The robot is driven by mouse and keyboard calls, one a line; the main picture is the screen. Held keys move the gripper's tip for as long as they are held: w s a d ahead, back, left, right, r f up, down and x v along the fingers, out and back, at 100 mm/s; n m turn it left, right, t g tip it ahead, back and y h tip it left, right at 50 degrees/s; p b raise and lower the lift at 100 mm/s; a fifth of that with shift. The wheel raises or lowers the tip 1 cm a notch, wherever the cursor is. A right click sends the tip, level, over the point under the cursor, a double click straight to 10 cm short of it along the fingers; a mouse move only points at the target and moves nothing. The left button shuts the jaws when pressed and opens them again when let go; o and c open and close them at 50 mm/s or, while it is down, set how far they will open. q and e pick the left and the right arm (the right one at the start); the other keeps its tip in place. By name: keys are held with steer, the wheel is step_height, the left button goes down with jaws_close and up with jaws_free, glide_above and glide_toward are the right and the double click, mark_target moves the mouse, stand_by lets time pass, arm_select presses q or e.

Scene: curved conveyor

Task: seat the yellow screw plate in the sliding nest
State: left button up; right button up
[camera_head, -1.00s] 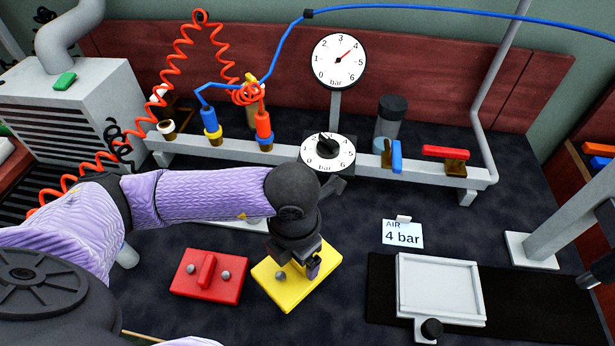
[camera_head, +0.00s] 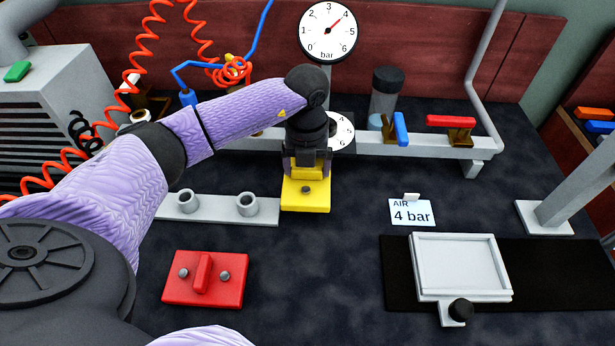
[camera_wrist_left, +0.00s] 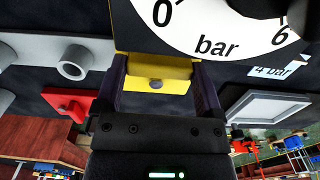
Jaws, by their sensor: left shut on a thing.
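The yellow screw plate (camera_head: 306,196) is held by my left gripper (camera_head: 307,166), which is shut on its raised grip. The plate appears raised, in front of the lower dial and at the right end of the grey socket strip. In the left wrist view the plate (camera_wrist_left: 155,86) sits between the fingers (camera_wrist_left: 157,90). The sliding nest (camera_head: 460,265) is an empty pale square tray with a dark knob (camera_head: 460,309), at the right on a black track (camera_head: 560,272). My right gripper is not in view.
A red screw plate (camera_head: 205,278) lies at the front left. The grey strip (camera_head: 215,209) has two round sockets. An "AIR 4 bar" card (camera_head: 412,212) stands behind the nest. The pipe rail with blue (camera_head: 400,128) and red (camera_head: 450,121) levers runs behind. Bare table lies between plate and nest.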

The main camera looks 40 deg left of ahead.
mark_target(307, 177)
arm_select(q)
step_height(307, 177, down, 4)
steer(key=shift+w+r+b, duration=0.1)
steer(key=shift+r+b, duration=0.05)
steer(key=shift+b, duration=0.8)
steer(key=shift+r, duration=0.2)
steer(key=o, duration=1.2)
steer(key=shift+f, duration=0.15)
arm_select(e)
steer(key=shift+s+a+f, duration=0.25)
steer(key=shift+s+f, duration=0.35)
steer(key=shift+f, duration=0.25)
